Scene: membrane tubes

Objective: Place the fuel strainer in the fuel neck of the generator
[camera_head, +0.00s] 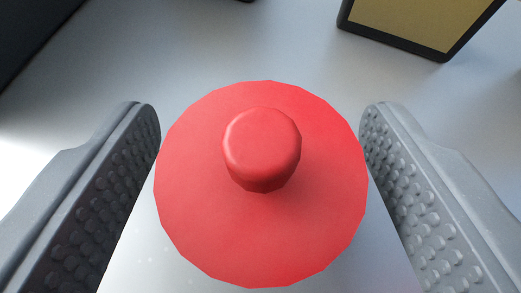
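A red round disc with a raised knob (262,148) fills the middle of the camera_head view, seen from above. It may be the fuel strainer, but I cannot tell for sure. My gripper (260,118) has its two grey, studded fingers wide apart, one on each side of the disc. The fingertips come very close to the disc's left and right edges, with only thin gaps showing. Nothing is gripped at the knob. What lies under the disc is hidden. I cannot make out a generator or a fuel neck.
A pale grey, shiny surface (250,45) surrounds the disc. A tan panel with a black frame (415,22) is at the upper right. A dark object (30,30) fills the upper left corner. A small dark edge shows at the top centre. The surface just beyond the disc is clear.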

